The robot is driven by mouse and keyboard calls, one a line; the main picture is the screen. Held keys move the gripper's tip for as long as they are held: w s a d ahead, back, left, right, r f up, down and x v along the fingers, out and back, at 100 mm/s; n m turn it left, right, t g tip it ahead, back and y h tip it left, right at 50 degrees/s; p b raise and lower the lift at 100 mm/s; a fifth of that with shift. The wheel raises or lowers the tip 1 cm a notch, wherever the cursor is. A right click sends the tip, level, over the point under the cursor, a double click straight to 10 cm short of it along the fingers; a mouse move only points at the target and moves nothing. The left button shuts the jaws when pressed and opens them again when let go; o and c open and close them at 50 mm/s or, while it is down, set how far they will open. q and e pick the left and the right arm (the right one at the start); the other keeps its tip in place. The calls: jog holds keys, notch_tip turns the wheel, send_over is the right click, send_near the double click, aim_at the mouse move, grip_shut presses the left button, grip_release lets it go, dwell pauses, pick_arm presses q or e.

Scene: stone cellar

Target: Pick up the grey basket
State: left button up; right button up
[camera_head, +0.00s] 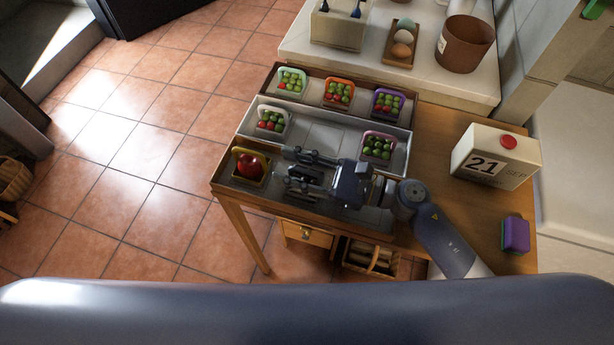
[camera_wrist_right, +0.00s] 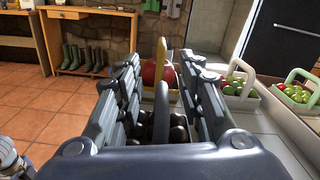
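The grey basket, with dark round contents (camera_wrist_right: 178,130) and an upright grey handle (camera_wrist_right: 160,110), sits between my right gripper's fingers in the right wrist view. In the head view the gripper mostly covers it, with dark parts showing between the fingers (camera_head: 308,176). My right gripper (camera_head: 290,171) reaches in from the right over the nearest tray. Its fingers stand apart on either side of the basket's handle, with gaps visible. The gripper also shows in the right wrist view (camera_wrist_right: 165,80).
A yellow-handled basket with a red apple (camera_head: 250,167) stands just beyond the fingertips in the same tray. Several fruit baskets stand in the white tray (camera_head: 322,136) and the brown tray behind. A calendar block (camera_head: 495,157) and a purple sponge (camera_head: 515,236) are on the right.

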jog(key=shift+w+a, duration=0.15)
jog(key=shift+a, duration=0.4)
jog(key=shift+d, duration=0.1)
grip_shut()
